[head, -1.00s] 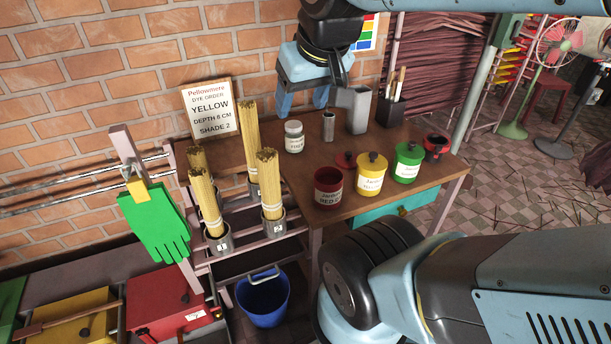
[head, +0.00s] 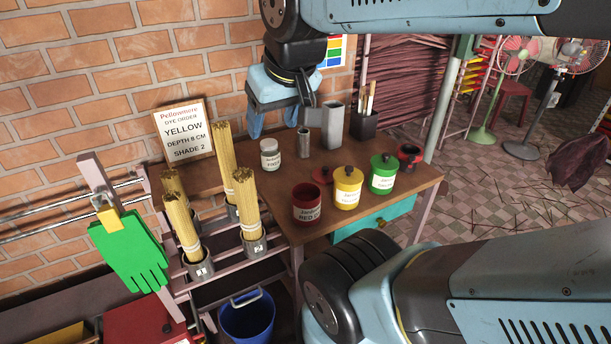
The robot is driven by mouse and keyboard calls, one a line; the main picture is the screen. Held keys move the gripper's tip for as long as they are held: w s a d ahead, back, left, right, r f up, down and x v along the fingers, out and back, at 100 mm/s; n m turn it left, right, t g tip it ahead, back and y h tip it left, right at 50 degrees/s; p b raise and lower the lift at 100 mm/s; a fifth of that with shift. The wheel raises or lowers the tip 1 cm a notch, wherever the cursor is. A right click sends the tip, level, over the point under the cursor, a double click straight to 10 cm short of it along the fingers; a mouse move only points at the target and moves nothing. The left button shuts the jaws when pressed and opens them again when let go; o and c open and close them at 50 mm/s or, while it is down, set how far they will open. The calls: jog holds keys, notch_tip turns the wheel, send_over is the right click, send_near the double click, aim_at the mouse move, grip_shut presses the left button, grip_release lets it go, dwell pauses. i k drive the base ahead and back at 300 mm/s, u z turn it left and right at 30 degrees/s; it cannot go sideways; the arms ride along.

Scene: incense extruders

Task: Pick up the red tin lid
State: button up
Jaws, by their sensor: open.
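The red tin lid (head: 321,175) lies flat on the wooden table, just behind the open red tin (head: 307,205). No contact with anything is visible.
On the table (head: 285,212) stand a labelled jar (head: 270,157), metal cups (head: 331,125), a brush holder (head: 364,125) and a green tin (head: 382,174). Incense bundles (head: 181,225) stand at left. An order sign (head: 184,130) leans against the brick wall.

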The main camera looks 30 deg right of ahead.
aim_at(323, 174)
jog(key=k, duration=1.15)
jog(key=z, duration=0.75)
jog(key=i, duration=1.5)
jog(key=u, duration=0.6)
